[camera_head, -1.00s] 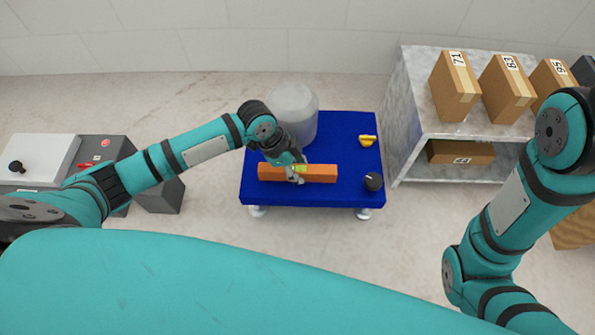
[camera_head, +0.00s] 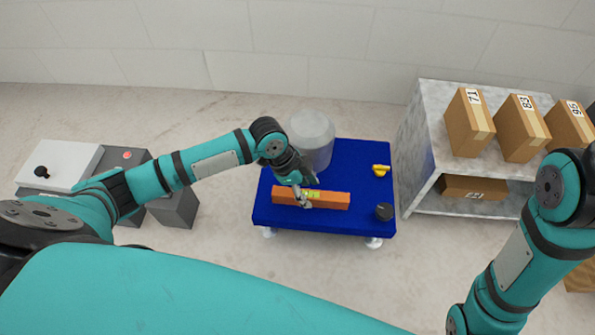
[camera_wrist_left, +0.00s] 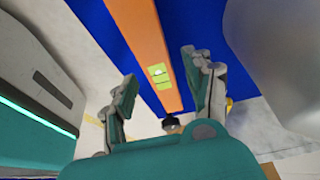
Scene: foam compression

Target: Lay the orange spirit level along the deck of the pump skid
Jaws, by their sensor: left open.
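The orange spirit level (camera_head: 332,200) lies along the front part of the blue deck of the pump skid (camera_head: 290,217), roughly parallel to its front edge. It has a yellow-green vial at its middle. My left gripper (camera_head: 307,203) is open at the middle of the level. In the left wrist view the level (camera_wrist_left: 143,40) runs between the open fingers of the left gripper (camera_wrist_left: 160,90), with blue deck on both sides. Whether the fingers touch it I cannot tell. My right arm shows at the right, but its gripper is out of view.
A grey cylinder (camera_head: 311,140) stands at the back of the deck. A yellow handle (camera_head: 381,170) and a dark knob (camera_head: 384,212) are on its right side. A grey shelf (camera_head: 428,155) with cardboard boxes stands right, a grey machine (camera_head: 68,160) left.

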